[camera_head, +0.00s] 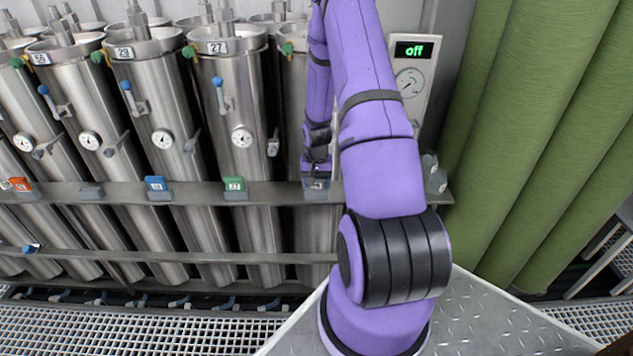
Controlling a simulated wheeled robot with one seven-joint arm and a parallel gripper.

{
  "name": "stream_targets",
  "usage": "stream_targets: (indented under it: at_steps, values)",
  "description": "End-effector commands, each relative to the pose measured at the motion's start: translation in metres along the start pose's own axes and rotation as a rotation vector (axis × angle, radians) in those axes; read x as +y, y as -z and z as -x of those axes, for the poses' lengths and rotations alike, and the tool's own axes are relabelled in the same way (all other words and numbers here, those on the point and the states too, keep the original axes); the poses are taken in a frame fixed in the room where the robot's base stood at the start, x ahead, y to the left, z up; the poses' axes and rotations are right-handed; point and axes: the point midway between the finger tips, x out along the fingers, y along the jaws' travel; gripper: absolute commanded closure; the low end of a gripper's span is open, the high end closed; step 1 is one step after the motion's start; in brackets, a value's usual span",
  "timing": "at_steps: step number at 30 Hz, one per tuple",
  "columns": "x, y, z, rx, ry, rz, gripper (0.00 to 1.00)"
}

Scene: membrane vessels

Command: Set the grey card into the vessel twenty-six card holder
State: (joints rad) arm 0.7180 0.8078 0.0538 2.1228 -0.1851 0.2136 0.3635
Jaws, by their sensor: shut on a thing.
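My gripper (317,172) is at the front rail, to the right of the green card, pointing down. It is shut on the grey card (317,184), of which only a small part shows below the fingers. The card is at rail height, in front of the rightmost steel vessel (293,75). The holder beneath it is mostly hidden, so I cannot tell whether the card is seated in it. My arm covers part of that vessel, and no number twenty-six is readable. The vessel to its left bears the plate 27 (217,47).
A panel reading "off" (413,50) and green columns (545,110) stand at right. Small clear items (433,175) sit at the rail's right end.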

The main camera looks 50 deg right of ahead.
Motion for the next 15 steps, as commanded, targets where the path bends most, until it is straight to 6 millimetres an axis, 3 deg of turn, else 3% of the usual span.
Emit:
stream_targets:
  at_steps: [6, 7, 10, 11, 15]
  values:
    - [0.0002, -0.0005, -0.0015, -0.001, 0.000, -0.001, 0.55]
    - [0.0002, -0.0006, -0.0015, -0.002, 0.000, -0.001, 0.30]
    - [0.0003, -0.0006, -0.0016, -0.002, 0.000, -0.001, 0.07]
    - [0.0003, -0.0006, -0.0015, -0.002, 0.000, -0.001, 0.03]
    - [0.0002, -0.0005, -0.0012, -0.001, 0.000, -0.001, 0.03]
